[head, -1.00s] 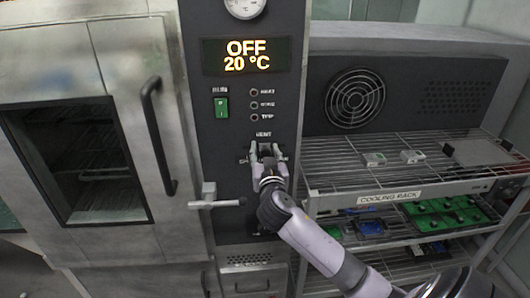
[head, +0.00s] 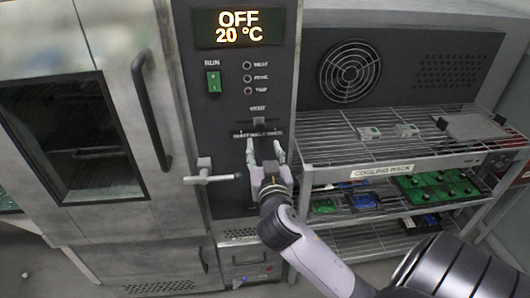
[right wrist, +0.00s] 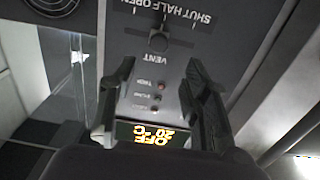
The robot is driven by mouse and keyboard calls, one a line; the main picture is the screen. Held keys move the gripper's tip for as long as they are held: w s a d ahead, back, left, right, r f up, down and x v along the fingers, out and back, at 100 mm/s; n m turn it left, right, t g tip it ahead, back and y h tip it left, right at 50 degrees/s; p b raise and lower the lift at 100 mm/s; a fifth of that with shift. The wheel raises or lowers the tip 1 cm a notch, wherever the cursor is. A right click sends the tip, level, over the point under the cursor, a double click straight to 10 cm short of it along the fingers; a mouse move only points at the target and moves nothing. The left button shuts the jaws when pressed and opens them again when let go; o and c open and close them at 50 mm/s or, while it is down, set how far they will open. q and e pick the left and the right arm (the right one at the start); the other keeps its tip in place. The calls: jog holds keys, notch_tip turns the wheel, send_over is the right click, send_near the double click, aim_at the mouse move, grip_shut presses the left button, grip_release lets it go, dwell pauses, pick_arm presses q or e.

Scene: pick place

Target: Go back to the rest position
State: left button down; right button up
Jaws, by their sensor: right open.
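My right gripper (head: 265,151) is open and empty in front of the dark control panel (head: 222,130). In the head view it is just below the vent knob (head: 261,125), and its fingers look apart from it. In the right wrist view the open fingers of my right gripper (right wrist: 160,80) frame the panel lamps. The vent knob (right wrist: 158,40) stands beyond the fingertips, near the middle of its shut-half-open scale. My left gripper is in neither view.
The display (head: 241,27) reads OFF, 20 °C. A handle lever (head: 210,177) sticks out left of my gripper. The oven door (head: 100,130) is closed. A wire cooling rack (head: 350,150) with green and blue boards is close on the right.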

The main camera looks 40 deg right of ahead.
jog(key=shift+s+a, duration=0.2)
jog(key=shift+s, duration=0.2)
